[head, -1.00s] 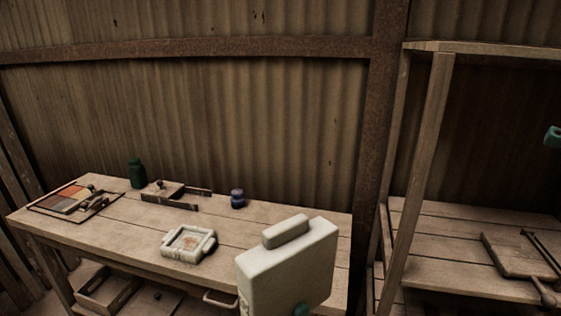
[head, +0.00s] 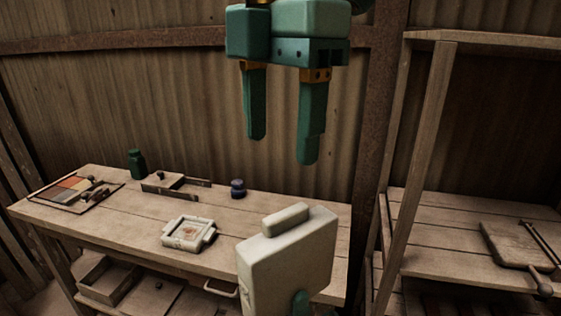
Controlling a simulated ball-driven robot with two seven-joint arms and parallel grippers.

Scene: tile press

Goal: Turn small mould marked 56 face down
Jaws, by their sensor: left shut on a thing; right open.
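A pale block-like mould (head: 290,252) with a raised lug on top stands tilted on edge, large in the lower middle of the head view. My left gripper (head: 300,303) is shut on it at its lower edge; only a bit of green finger shows. A second pale, square mould (head: 187,234) with side lugs lies on the workbench, its recess up with a brownish patch inside. I can read no 56 on either. My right gripper (head: 283,145) is open and empty, fingers pointing down, high above the bench.
A shelf unit (head: 425,130) at right holds a board (head: 508,246). The bench front is mostly clear.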

